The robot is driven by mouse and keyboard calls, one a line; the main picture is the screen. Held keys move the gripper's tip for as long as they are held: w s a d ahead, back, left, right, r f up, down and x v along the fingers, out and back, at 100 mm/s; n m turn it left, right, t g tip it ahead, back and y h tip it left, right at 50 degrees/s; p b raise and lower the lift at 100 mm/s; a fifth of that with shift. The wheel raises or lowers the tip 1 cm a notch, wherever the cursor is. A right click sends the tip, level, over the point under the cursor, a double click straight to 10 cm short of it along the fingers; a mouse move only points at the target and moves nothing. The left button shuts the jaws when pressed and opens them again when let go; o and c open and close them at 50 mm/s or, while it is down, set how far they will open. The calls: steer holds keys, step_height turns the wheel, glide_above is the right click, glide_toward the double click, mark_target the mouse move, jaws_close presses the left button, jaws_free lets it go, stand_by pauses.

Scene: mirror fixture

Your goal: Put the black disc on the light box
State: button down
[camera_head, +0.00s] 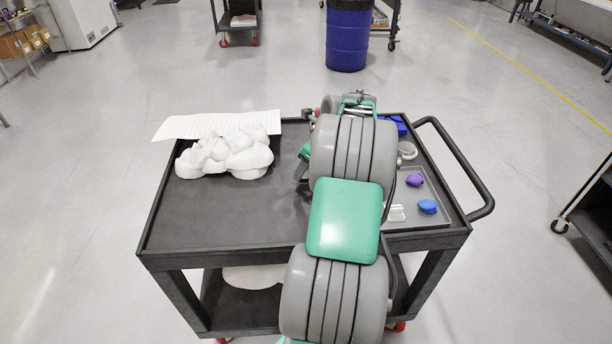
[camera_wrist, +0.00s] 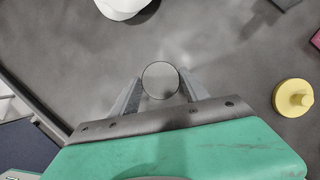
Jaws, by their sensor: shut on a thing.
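In the wrist view a round disc (camera_wrist: 160,79) with a grey face and a thin dark rim sits between the two fingers of my gripper (camera_wrist: 160,84). My gripper is shut on it, above the dark cart top (camera_wrist: 220,50). In the head view my own arm covers the disc and most of the gripper. I cannot pick out a light box for sure in either view. A flat white ribbed panel (camera_head: 205,125) lies at the cart's back left edge, partly behind a white lumpy object (camera_head: 226,153).
A tray (camera_head: 447,212) on the cart's right holds a purple piece (camera_head: 414,180), a blue piece (camera_head: 427,206) and a clear round dish (camera_head: 407,150). A yellow knobbed piece (camera_wrist: 292,98) lies right of my gripper. The cart's front left (camera_head: 220,215) is clear.

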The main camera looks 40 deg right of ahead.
mark_target(306, 173)
steer(key=shift+f, duration=1.45)
steer(key=c, duration=0.6)
jaws_free()
steer(key=shift+f, duration=0.15)
steer(key=shift+o, duration=0.2)
